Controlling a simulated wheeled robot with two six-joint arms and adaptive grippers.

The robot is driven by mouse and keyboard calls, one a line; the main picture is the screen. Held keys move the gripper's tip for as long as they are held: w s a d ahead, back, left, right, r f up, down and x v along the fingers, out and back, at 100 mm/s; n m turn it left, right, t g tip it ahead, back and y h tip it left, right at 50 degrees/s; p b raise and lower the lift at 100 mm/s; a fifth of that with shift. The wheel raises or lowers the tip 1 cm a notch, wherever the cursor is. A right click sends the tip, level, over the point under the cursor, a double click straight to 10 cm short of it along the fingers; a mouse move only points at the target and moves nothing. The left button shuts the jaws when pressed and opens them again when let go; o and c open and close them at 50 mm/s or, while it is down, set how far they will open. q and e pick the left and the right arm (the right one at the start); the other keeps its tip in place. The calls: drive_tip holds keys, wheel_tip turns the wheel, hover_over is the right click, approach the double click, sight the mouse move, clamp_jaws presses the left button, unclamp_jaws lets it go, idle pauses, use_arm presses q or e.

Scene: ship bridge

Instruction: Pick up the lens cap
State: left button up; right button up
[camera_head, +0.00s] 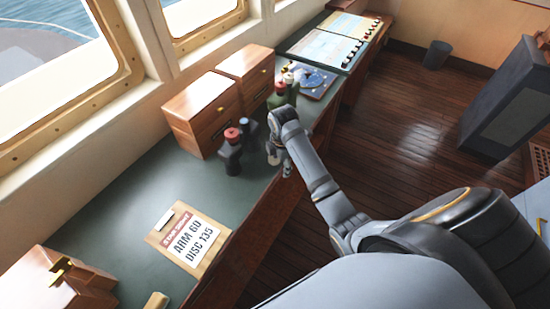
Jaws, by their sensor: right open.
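I cannot make out a separate lens cap for sure. A dark binocular-like object (233,151) stands upright on the green desk, with a red top (232,134) and a blue top (245,122). A second, dark green one (283,92) stands farther back, also with a red top (281,87). My right gripper (280,168) is open, pointing down beside the desk's right edge, right of the nearer object and apart from it. The space between its fingers looks empty, though it is small in view. My left gripper is not in view.
The green desk (140,170) runs along the windows. Wooden drawer boxes (203,110) stand at the wall. A clipboard (188,238) and a wooden box (55,285) are at the near end.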

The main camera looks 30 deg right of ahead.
drive_tip(key=w+r+n, duration=0.1)
drive_tip(key=r+n, duration=0.1)
drive_tip(key=w+r+n, duration=0.4)
drive_tip(key=r, duration=0.1)
drive_tip(key=shift+w+d+r+g, duration=0.1)
drive_tip(key=shift+w+d+g, duration=0.05)
drive_tip(key=shift+d+g, duration=0.15)
wheel_tip(320, 180, down, 2)
drive_tip(key=n+b, duration=0.1)
drive_tip(key=b, duration=0.1)
drive_tip(key=shift+b, duration=0.3)
wheel_tip(320, 180, down, 2)
drive_tip(key=shift+w+f, duration=0.2)
drive_tip(key=shift+f, duration=0.15)
wheel_tip(320, 180, down, 5)
drive_tip(key=shift+a+r+p, duration=0.1)
drive_tip(key=shift+a+p, duration=0.05)
drive_tip(key=shift+p, duration=0.85)
drive_tip(key=shift+f, duration=0.2)
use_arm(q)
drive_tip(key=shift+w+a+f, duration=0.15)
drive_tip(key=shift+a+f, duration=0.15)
use_arm(e)
drive_tip(key=c, duration=0.8)
